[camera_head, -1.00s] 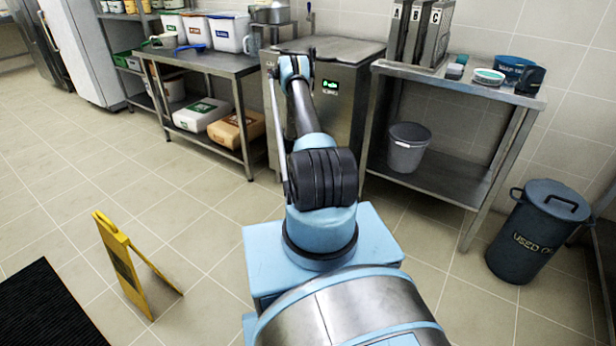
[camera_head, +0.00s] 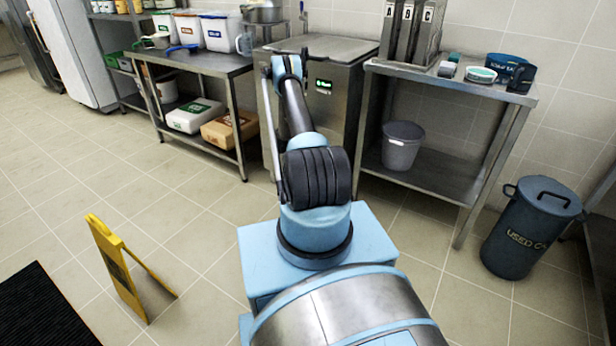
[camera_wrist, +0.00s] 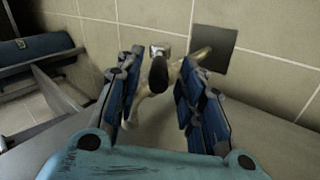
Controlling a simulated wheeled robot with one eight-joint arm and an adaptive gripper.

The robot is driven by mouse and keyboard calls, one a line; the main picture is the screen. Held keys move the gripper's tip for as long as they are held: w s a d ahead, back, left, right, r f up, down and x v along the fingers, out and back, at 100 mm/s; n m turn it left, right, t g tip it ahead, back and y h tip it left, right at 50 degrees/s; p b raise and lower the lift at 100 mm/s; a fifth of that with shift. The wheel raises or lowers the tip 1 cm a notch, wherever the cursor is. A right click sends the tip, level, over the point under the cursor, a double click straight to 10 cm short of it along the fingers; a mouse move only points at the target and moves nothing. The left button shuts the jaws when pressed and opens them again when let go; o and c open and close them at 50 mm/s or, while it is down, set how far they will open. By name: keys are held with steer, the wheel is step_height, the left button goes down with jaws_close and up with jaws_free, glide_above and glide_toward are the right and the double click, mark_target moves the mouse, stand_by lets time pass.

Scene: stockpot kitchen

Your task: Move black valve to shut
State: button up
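The black valve handle (camera_wrist: 158,75) shows end-on in the wrist view, on a brass-coloured pipe (camera_wrist: 195,57) that comes from a dark square plate (camera_wrist: 214,46) on the tiled wall. My gripper (camera_wrist: 161,70) has its two blue fingers spread, one on each side of the handle. The handle sits between or just beyond the fingertips, and I see no clear contact. The lower part of the valve is partly hidden by the fingers. In the head view my own arm hides the gripper, and I cannot make out the valve.
A steel appliance (camera_head: 345,108) with a green display stands ahead. A steel table (camera_head: 455,88) with black-labelled canisters (camera_head: 410,30) is to its right, and a bench (camera_head: 195,64) with tubs to its left. A yellow floor sign (camera_head: 118,270) and a used-oil bin (camera_head: 530,230) stand on the floor.

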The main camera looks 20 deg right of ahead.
step_height(320, 180, up, 10)
steer(key=shift+f, duration=0.1)
stand_by(0.4)
